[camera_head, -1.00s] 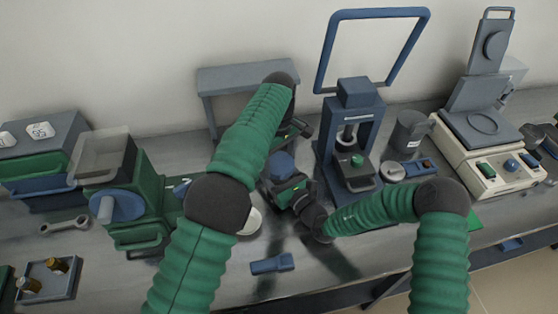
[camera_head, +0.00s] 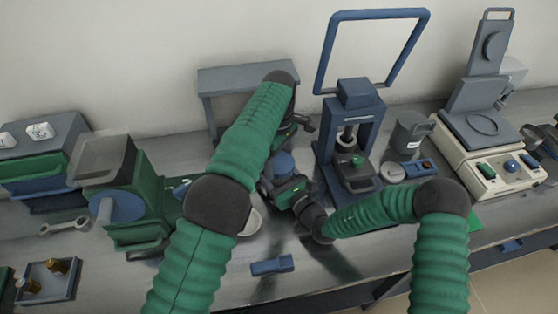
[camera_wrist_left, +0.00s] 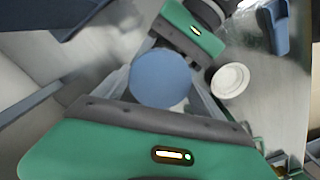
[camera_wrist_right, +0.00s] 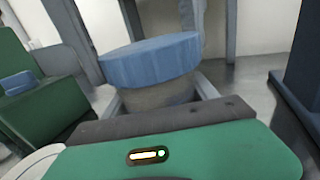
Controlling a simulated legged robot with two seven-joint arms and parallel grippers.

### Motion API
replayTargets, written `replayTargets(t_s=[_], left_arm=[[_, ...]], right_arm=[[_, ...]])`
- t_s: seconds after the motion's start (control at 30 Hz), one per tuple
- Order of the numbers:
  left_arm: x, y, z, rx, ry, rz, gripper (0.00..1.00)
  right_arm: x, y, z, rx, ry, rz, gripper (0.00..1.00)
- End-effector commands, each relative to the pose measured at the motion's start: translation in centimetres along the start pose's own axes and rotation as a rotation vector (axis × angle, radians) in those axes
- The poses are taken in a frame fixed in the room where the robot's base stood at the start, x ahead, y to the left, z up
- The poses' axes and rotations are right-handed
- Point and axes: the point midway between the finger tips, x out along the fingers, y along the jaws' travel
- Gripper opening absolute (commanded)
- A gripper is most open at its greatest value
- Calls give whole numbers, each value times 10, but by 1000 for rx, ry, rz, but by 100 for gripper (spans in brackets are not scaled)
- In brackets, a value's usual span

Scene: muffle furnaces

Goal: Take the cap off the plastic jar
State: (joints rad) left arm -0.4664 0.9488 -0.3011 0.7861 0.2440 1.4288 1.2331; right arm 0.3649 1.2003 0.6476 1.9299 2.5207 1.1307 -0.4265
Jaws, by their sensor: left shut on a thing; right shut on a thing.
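The plastic jar has a pale body and a round blue cap (camera_head: 283,160). The cap fills the middle of the left wrist view (camera_wrist_left: 160,78), between the fingers of my left gripper (camera_wrist_left: 163,92), which is shut on it. In the right wrist view, the cap (camera_wrist_right: 150,62) sits over the greyish jar body (camera_wrist_right: 157,94), with no clear gap. My right gripper (camera_wrist_right: 158,98) is shut on the jar body from the side. In the head view, my left forearm hides part of the area around the jar.
A round white dish (camera_wrist_left: 230,80) lies close to the grippers. A blue press (camera_head: 350,140) stands to the right, with a grey mug (camera_head: 408,135) beside it. A green and blue machine (camera_head: 135,205) stands at left. A small blue block (camera_head: 272,265) lies on clear bench in front.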

Motion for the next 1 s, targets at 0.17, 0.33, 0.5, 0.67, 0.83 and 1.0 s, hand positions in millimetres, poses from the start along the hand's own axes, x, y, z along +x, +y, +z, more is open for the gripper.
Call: replayTargets(t_s=[0.17,0.33,0.5,0.67,0.83,1.0], left_arm=[[-7,2,2,2,-2,5,31],[-13,1,1,2,-2,3,31],[-17,0,1,2,-1,2,31],[-17,0,0,1,-1,0,31],[-24,1,0,1,-1,1,31],[-50,1,-1,1,0,2,31]], right_arm=[[0,2,-2,2,5,5,0],[0,2,-2,2,5,4,0],[0,1,-2,3,5,2,0],[0,0,-2,3,5,1,0],[0,0,-2,2,5,0,0],[0,-1,-2,2,4,-1,0]])
